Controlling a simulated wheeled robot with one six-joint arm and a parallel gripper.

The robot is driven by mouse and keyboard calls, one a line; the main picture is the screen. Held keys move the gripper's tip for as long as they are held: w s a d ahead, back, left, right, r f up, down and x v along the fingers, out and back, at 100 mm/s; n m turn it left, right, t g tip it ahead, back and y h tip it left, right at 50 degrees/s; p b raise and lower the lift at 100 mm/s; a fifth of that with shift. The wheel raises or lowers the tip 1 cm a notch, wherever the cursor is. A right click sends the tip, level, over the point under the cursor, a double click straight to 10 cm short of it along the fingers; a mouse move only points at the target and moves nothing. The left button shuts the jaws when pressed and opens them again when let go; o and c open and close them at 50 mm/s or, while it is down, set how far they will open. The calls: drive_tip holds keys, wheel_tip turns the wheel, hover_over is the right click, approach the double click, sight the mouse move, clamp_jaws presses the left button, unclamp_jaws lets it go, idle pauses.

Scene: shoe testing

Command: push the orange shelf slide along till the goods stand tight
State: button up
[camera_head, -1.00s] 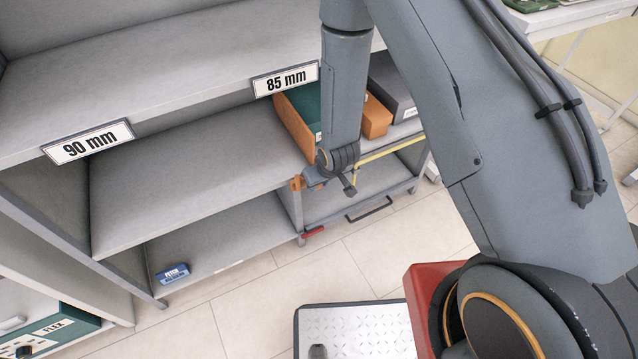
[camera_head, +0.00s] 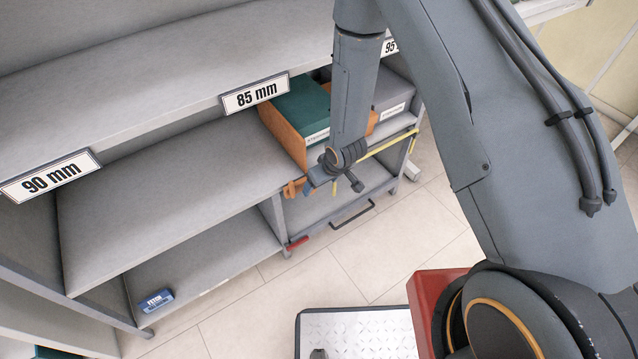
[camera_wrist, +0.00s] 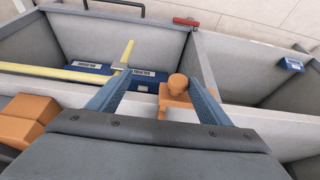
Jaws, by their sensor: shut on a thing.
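The orange shelf slide (camera_head: 290,189) sits on the front edge of the grey middle shelf, near an upright. In the wrist view its round orange knob (camera_wrist: 178,84) lies between the two blue-grey fingers of my gripper (camera_wrist: 160,77), nearer the right one. My gripper (camera_head: 304,188) is shut on the slide at the shelf edge. The goods include an orange box with a green lid (camera_head: 301,103) and a grey box (camera_head: 392,93), to the right on the shelf and partly hidden by my arm. I cannot tell whether they touch each other.
A yellow strip (camera_head: 390,145) runs along the shelf front on the right. The middle shelf (camera_head: 170,195) left of the slide is bare. A small blue box (camera_head: 155,300) lies on the lower shelf.

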drive_tip(key=shift+w+d, duration=0.35)
drive_tip(key=shift+w, duration=0.05)
drive_tip(key=o, duration=0.7)
drive_tip(key=shift+r, duration=0.1)
drive_tip(key=shift+o, duration=0.2)
drive_tip(key=shift+d, duration=0.1)
drive_tip(key=shift+s, duration=0.1)
drive_tip(key=shift+o, duration=0.3)
drive_tip(key=shift+s+r+p, duration=0.15)
drive_tip(key=shift+r+p, duration=0.45)
drive_tip(key=shift+r, duration=0.05)
drive_tip(key=shift+s+d+r, duration=0.15)
drive_tip(key=shift+r, duration=0.15)
drive_tip(key=shift+c, duration=0.3)
drive_tip(key=shift+s+d+r+p, duration=0.1)
drive_tip(key=shift+s+r+p, duration=0.1)
drive_tip(key=shift+r+p, duration=0.35)
drive_tip(key=c, duration=0.4)
drive_tip(key=shift+s+p+v, duration=0.15)
drive_tip(key=shift+p+v, duration=1.05)
drive_tip(key=shift+v, duration=0.2)
drive_tip(key=shift+s+p+v, duration=0.15)
drive_tip(key=shift+p+v, duration=1)
drive_tip(key=shift+v, duration=0.3)
drive_tip(key=shift+c, duration=0.2)
